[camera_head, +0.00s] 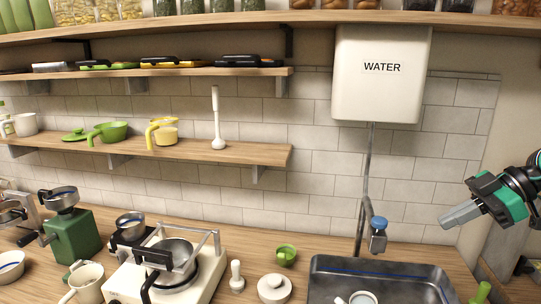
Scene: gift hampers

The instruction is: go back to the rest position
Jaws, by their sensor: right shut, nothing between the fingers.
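My right gripper (448,217) is at the right edge of the camera_head view, in the air to the right of the sink. Its grey fingers are closed together and point left, with nothing held between them. Its green and black body and part of my arm show behind the fingers. My left gripper is not in view.
The sink (330,262) with a blue-topped tap (378,232) is at the bottom, below and left of my gripper. A white water tank (380,95) hangs above. A stove (125,280) stands left on the wooden counter. Shelves line the tiled wall.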

